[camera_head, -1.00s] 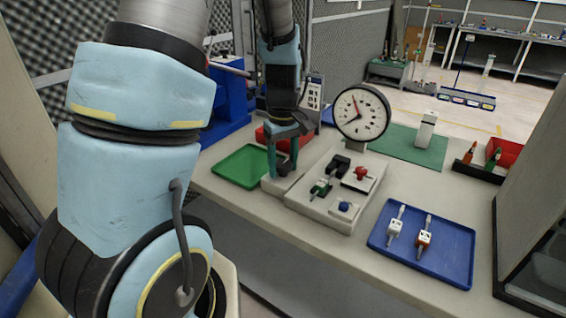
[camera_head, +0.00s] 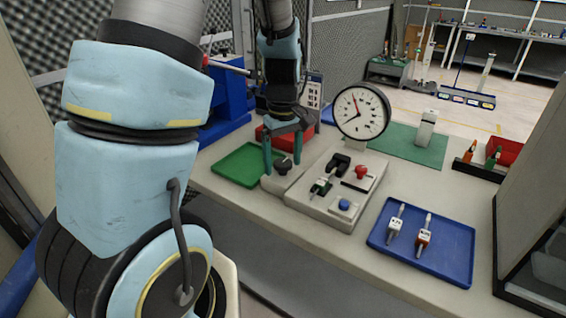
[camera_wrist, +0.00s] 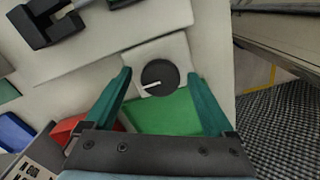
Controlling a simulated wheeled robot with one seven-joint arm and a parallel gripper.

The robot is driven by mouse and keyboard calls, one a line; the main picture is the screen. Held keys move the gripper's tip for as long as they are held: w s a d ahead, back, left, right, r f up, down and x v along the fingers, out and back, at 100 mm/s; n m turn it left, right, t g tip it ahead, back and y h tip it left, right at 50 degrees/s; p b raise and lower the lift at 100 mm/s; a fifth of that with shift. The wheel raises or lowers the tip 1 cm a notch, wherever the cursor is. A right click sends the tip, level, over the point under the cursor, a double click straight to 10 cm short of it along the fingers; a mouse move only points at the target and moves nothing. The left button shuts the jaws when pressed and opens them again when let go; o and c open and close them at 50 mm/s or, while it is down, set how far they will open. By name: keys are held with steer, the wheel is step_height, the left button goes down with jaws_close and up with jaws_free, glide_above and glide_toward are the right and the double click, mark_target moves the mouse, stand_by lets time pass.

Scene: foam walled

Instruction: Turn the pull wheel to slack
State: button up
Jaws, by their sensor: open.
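The pull wheel, a dark round knob (camera_head: 284,166) with a white mark, sits on a pale base at the left end of the grey panel. In the wrist view the wheel (camera_wrist: 160,77) shows whole, its white mark pointing to the lower left. My gripper (camera_head: 283,160) is open above the wheel. In the wrist view its green fingers (camera_wrist: 159,75) stand apart on either side of the wheel, with clear gaps. The round gauge (camera_head: 361,111) behind the panel has a red and a black hand, both too small to read exactly.
The panel (camera_head: 312,198) carries a black clamp-like part, a red knob (camera_head: 361,172), a green connector and a blue button (camera_head: 344,204). A green tray (camera_head: 238,165) lies left of the wheel, a red box (camera_head: 270,136) behind it. A blue tray (camera_head: 455,262) with two connectors lies right.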

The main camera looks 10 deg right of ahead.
mark_target(282, 162)
step_height(282, 162, up, 10)
steer(key=b, duration=0.1)
steer(key=shift+a, duration=0.15)
steer(key=s+a+f+m, duration=0.2)
steer(key=s+a, duration=0.1)
steer(key=a, duration=0.5)
steer(key=s+a+f+m+t, duration=0.1)
steer(key=s+a+f+m, duration=0.2)
steer(key=a, duration=0.5)
steer(key=shift+f+m+t, duration=0.25)
steer(key=shift+m+t, duration=0.05)
stand_by(1.1)
